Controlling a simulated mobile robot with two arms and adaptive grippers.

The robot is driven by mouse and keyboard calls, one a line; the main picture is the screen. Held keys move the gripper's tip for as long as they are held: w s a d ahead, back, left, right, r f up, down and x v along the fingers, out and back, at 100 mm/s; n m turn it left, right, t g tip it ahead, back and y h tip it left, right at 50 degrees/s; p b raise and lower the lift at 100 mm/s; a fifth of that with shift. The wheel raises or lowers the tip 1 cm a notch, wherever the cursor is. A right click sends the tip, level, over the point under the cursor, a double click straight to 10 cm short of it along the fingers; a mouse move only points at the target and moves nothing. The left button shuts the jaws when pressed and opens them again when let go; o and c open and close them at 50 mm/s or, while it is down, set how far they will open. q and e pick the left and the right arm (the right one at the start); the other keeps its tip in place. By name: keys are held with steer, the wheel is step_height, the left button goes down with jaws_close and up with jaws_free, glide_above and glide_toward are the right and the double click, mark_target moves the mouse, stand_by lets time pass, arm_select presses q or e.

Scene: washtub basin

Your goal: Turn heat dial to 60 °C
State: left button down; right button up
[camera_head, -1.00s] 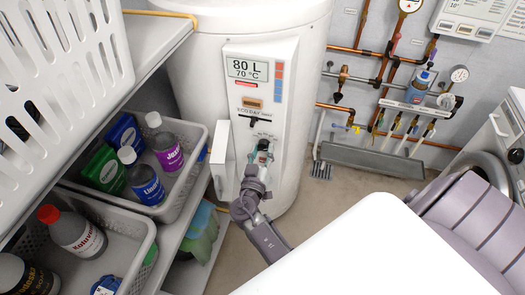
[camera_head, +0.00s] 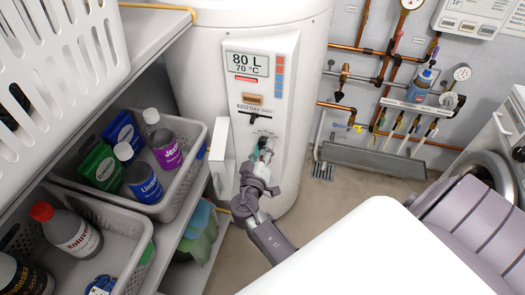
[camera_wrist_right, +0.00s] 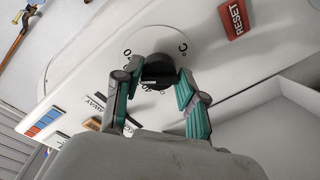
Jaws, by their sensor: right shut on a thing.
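The white boiler's control panel (camera_head: 290,120) has a display (camera_head: 247,65) reading 80 L and 70 °C. My right gripper (camera_head: 263,152) is at the lower part of this panel and covers the heat dial in the head view. In the right wrist view, the heat dial (camera_wrist_right: 155,66) is a dark knob on a round pale scale with numbers and a °C mark. The fingers of my right gripper (camera_wrist_right: 157,78) stand on either side of the knob, shut on it. The numbers are partly hidden, so the dial's setting cannot be read. My left gripper is not in view.
A small open white door (camera_head: 222,160) stands left of the panel. Shelf baskets (camera_head: 187,185) with bottles are further left. Pipes and gauges line the wall at right. A red RESET label (camera_wrist_right: 234,18) is near the dial.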

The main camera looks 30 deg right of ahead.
steer(key=shift+d+r+n, duration=0.1)
steer(key=shift+r+n, duration=0.1)
steer(key=shift+n, duration=0.4)
steer(key=o, duration=1.1)
steer(key=shift+f, duration=0.1)
steer(key=shift+s+a, duration=0.15)
steer(key=shift+a, duration=0.1)
steer(key=v, duration=0.7)
